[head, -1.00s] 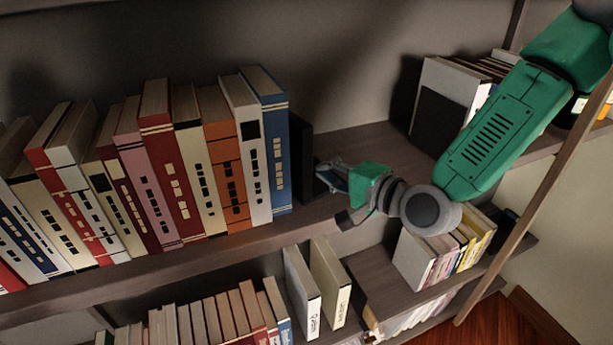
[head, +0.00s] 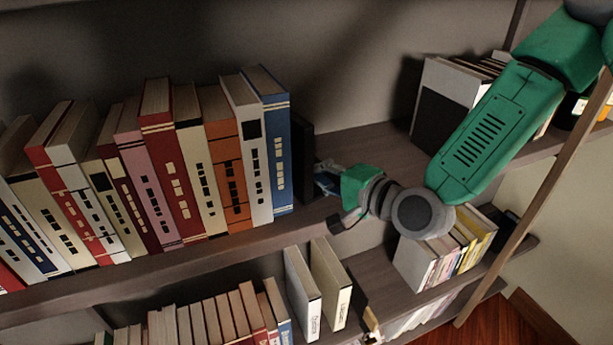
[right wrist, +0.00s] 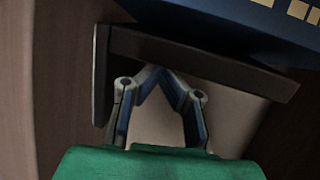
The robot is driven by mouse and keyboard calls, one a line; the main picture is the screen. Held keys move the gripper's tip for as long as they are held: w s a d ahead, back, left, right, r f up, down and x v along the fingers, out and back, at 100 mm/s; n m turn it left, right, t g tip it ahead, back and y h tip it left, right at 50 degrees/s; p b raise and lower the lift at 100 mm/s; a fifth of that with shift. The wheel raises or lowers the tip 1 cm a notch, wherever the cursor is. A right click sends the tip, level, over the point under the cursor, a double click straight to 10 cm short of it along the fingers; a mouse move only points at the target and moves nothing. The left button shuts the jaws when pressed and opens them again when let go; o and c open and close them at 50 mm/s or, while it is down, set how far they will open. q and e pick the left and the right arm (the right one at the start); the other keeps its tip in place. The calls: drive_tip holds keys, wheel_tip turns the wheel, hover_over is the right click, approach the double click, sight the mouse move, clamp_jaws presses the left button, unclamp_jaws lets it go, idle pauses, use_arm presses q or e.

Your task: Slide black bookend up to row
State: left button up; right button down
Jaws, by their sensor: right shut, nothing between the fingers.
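The black bookend (head: 304,158) stands upright on the upper shelf at the right end of the book row, close beside the blue book (head: 276,150). My right gripper (head: 322,180) is shut and empty at the bookend's right side. In the right wrist view the bookend (right wrist: 200,62) runs across the top as a dark plate with a side flange, and the fingertips (right wrist: 155,75) meet just in front of it. Contact looks likely but is not certain. The blue book (right wrist: 265,20) lies beyond it, with little or no visible gap. My left gripper is out of view.
The upper shelf (head: 370,135) is bare to the right of my gripper, up to a second book group (head: 460,80) with a dark bookend. The lower shelf holds more books, including two pale leaning ones (head: 330,285). A wooden post (head: 535,200) stands at the right.

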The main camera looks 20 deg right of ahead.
drive_tip(key=shift+a, duration=0.2)
drive_tip(key=shift+a, duration=0.15)
drive_tip(key=shift+a, duration=0.25)
drive_tip(key=shift+d, duration=0.5)
drive_tip(key=shift+d+r, duration=0.1)
drive_tip(key=shift+d, duration=1.55)
drive_tip(key=shift+a, duration=0.1)
